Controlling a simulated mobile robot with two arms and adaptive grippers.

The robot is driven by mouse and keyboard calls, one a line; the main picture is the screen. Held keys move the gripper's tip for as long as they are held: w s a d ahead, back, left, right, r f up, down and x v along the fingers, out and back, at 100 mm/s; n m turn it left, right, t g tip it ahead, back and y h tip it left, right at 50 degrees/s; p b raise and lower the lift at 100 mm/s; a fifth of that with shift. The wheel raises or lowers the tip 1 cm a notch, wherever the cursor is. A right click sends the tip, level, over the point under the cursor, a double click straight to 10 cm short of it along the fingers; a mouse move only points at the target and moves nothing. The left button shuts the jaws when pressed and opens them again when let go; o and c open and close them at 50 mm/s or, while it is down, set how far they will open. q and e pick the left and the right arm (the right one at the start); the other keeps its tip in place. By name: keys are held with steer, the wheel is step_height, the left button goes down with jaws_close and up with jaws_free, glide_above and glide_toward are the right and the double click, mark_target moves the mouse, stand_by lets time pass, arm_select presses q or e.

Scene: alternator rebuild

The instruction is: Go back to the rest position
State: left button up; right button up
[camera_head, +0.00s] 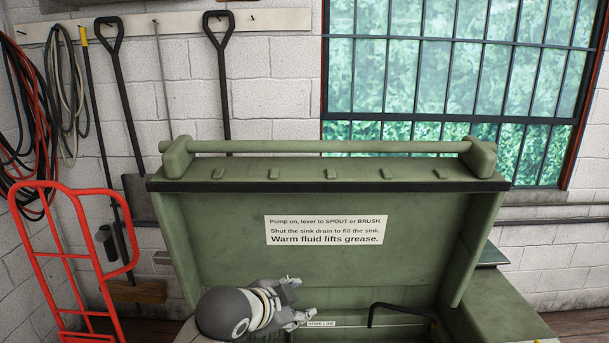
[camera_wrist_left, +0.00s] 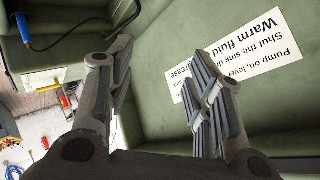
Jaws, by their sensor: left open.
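My left gripper (camera_head: 296,300) is at the bottom middle of the head view, in front of the raised back of a green parts washer (camera_head: 330,262). Its two fingers are spread apart, with nothing between them. In the left wrist view the open fingers (camera_wrist_left: 158,72) show large, with the washer's green wall behind them. A white label (camera_head: 326,230) on the washer is above the gripper in the head view; the label also shows in the left wrist view (camera_wrist_left: 240,58), partly behind one finger. My right gripper is not in view.
A black bent spout (camera_head: 400,308) stands to the right of my left gripper. A red hand truck (camera_head: 75,250) stands at the left. Shovels (camera_head: 222,80) and cables (camera_head: 30,110) hang on the white wall. A barred window (camera_head: 455,90) is behind.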

arm_select(q)
steer(key=s+a+f+n+g+y, duration=0.2)
steer(key=s+a+f+n, duration=0.2)
steer(key=s+a+f, duration=0.5)
steer(key=s+a+f+n+g+y, duration=0.15)
steer(key=s+a+f+n, duration=0.35)
steer(key=s, duration=0.9)
steer(key=s+a+f+n+g+y, duration=0.25)
steer(key=s+a+f, duration=0.25)
steer(key=s+f, duration=0.5)
step_height(320, 180, down, 30)
steer(key=s+g+h+b, duration=0.1)
steer(key=s+b, duration=0.1)
steer(key=b, duration=0.5)
steer(key=s+a+f+b, duration=0.1)
steer(key=s+f+b, duration=0.2)
steer(key=s+f, duration=0.5)
steer(key=s+a+f+g+b, duration=0.1)
steer(key=s+f+b, duration=0.3)
steer(key=s+f, duration=0.5)
step_height(320, 180, down, 8)
steer(key=shift+a+f, duration=0.15)
